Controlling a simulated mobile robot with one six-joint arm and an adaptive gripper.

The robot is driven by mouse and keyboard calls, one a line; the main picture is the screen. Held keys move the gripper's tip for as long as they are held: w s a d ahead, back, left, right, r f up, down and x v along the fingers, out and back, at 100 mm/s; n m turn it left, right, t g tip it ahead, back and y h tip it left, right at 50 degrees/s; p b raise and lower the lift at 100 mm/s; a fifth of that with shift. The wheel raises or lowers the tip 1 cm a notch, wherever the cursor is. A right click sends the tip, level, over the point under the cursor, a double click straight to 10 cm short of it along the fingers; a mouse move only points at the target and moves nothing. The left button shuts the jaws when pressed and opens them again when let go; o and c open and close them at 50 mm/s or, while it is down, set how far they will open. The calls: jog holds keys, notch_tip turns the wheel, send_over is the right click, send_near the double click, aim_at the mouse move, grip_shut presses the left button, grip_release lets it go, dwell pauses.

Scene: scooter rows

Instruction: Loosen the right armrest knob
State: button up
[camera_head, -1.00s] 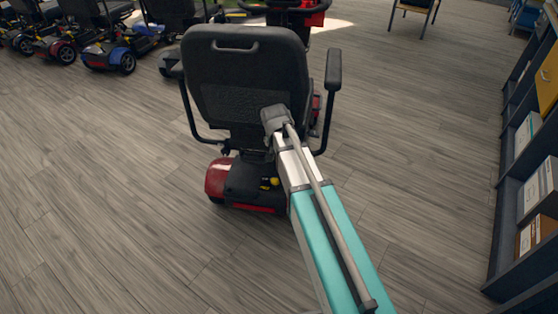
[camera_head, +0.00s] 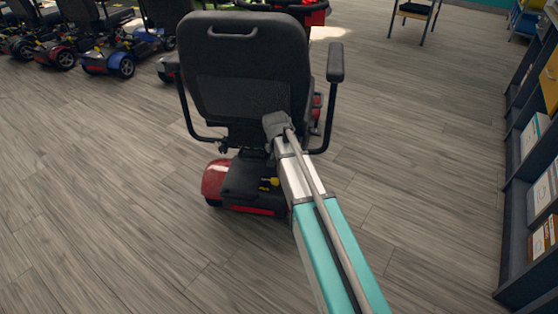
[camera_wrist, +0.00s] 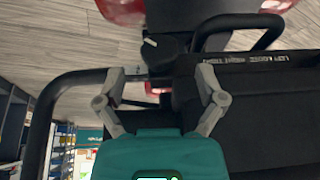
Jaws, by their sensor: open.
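A black scooter seat (camera_head: 245,65) shows from behind in the head view, with its right armrest (camera_head: 334,65) at the picture's right. In the wrist view, which looks upside down, the armrest's bent black tube (camera_wrist: 48,115) comes in from the left and runs toward the seat. My gripper (camera_wrist: 160,73) is open there, its two grey fingers apart. The tube's inner end and the dark seat frame show beyond and between the fingers. In the head view my gripper is hidden by my arm and the seat back.
The scooter's red and black rear (camera_head: 245,185) is below the seat. More scooters (camera_head: 110,45) stand at the back left. A shelf (camera_head: 525,160) with leaflets runs along the right side, and a chair (camera_head: 416,15) stands at the back. Wooden floor is clear on both sides.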

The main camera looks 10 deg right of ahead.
jog(key=shift+b+x, duration=1.4)
jog(key=shift+x, duration=0.5)
jog(key=c, duration=1.2)
jog(key=shift+o, duration=0.3)
